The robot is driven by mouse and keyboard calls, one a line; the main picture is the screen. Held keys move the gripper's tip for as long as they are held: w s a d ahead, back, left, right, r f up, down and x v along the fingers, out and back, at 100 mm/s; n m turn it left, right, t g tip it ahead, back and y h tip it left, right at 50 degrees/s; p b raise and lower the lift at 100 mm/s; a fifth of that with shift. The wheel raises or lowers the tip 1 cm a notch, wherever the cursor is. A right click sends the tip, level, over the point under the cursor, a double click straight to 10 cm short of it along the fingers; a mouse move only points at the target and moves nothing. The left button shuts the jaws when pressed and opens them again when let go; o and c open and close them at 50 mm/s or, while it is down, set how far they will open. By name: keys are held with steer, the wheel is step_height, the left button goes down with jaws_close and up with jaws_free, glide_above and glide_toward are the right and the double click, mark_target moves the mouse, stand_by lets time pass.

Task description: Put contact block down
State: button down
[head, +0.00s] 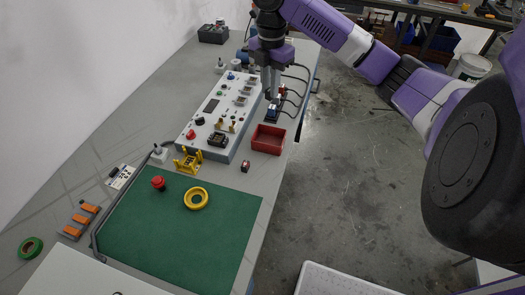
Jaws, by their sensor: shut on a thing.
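My gripper (270,94) hangs pointing down over the far right part of the workbench, beyond the red bin. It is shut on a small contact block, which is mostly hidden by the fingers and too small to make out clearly. Just below the fingertips is a dark blue and black device (272,114). I cannot tell whether the held block touches it. A small red and dark block (245,166) lies on the grey bench between the red bin and the green mat.
A red bin (267,139) stands near the bench's right edge. A grey control panel (217,118) with buttons is left of my gripper. A yellow stand (188,160), yellow ring (197,198) and red button (158,183) are nearer. The green mat (190,245) is largely clear.

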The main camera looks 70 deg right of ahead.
step_height(320, 180, down, 20)
stand_by(0.6)
steer(key=shift+f, duration=0.1)
steer(key=c, duration=1.3)
jaws_free()
steer(key=shift+c, duration=0.2)
